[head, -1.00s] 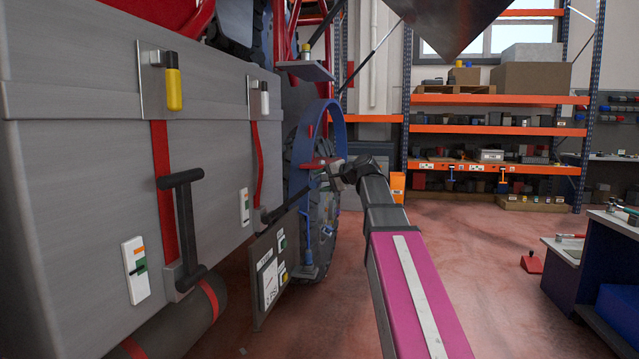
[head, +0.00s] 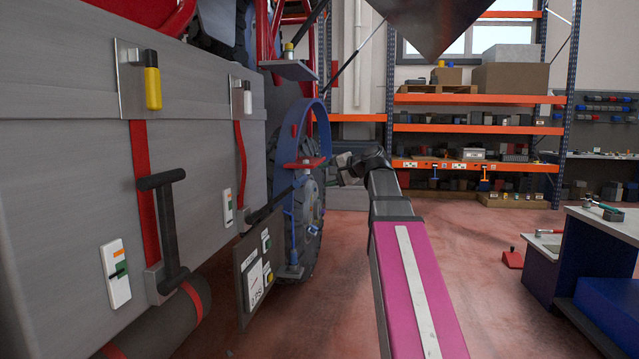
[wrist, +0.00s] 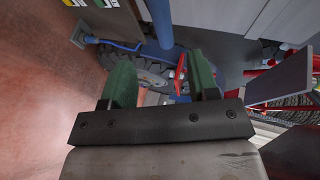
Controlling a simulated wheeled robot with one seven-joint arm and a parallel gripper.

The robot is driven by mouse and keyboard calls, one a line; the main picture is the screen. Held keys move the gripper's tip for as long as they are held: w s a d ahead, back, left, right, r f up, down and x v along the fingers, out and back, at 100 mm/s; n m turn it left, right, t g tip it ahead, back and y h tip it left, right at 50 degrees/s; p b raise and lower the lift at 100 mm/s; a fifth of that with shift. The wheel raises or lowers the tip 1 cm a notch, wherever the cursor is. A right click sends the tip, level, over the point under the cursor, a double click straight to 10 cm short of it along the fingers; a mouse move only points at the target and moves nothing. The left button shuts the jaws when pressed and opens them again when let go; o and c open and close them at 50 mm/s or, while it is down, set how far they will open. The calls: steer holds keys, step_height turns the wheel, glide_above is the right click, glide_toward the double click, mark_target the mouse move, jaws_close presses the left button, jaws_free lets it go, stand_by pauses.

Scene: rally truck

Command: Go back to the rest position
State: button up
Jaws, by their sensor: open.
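My gripper (head: 345,167) is at the end of my outstretched arm, just to the right of a blue hoop (head: 322,128) with a red crosspiece (head: 304,163) on the truck's side. In the wrist view, my gripper's two green fingers (wrist: 160,82) stand apart with nothing held between them. The red piece (wrist: 180,74) and the tyre (wrist: 150,78) show beyond the fingers. The truck's grey side box (head: 70,150) fills the left of the head view. A blue post (wrist: 162,25) shows ahead in the wrist view.
A dark plate with labels (head: 246,270) hangs low by the wheel (head: 313,220). Orange shelving (head: 470,130) stands at the back. A workbench (head: 590,260) is at the right, with a red object (head: 512,258) on the floor beside it. The floor between truck and bench is open.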

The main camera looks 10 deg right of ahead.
steer(key=s+a+f+n+g+h, duration=0.1)
steer(key=s+f+g+h, duration=0.1)
steer(key=f, duration=1.3)
steer(key=s+a+f+n+g+h, duration=0.1)
steer(key=f+g+h, duration=0.15)
steer(key=f, duration=1.35)
steer(key=s+f+n+g+h, duration=0.2)
steer(key=s+f, duration=0.6)
steer(key=f, duration=0.5)
steer(key=s+f+n+g+h, duration=0.3)
steer(key=s+f, duration=0.6)
steer(key=f, duration=0.4)
steer(key=shift+d+h, duration=0.35)
steer(key=shift+h, duration=0.1)
steer(key=shift+f, duration=0.1)
